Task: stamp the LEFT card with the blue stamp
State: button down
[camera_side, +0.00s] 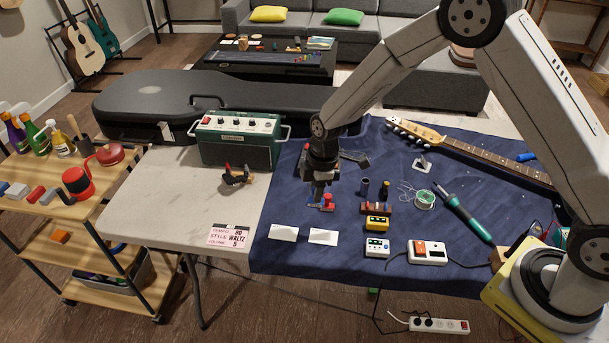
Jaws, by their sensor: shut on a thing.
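Two white cards lie side by side at the front left of the blue cloth: the left card (284,232) and the right card (323,236). Both look blank at this size. My gripper (317,188) points down behind the cards, low over the cloth. It is shut on a small bluish thing, which looks like the blue stamp (314,203); the fingers hide most of it. A red stamp-like piece (328,202) is close beside it on the right. I cannot tell whether the held thing touches the cloth.
A wooden block (376,208) with dark cylinders, a yellow pedal (377,223), a white pedal (376,247) and a solder spool (425,199) are to the right. A green amplifier (238,140) and a clamp (237,176) stand left. The cloth (285,258) around the cards is clear.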

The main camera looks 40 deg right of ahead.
jog(key=w+a+f, duration=0.4)
jog(key=w+a, duration=0.1)
jog(key=a, duration=0.1)
jog(key=shift+w+a+f, duration=0.2)
jog(key=shift+f, duration=0.05)
jog(key=shift+f, duration=0.15)
jog(key=shift+f, duration=2.85)
jog(key=shift+f, duration=0.6)
jog(key=shift+r, duration=0.1)
notch_tip(320, 180, up, 7)
dwell(1.3)
dwell(0.7)
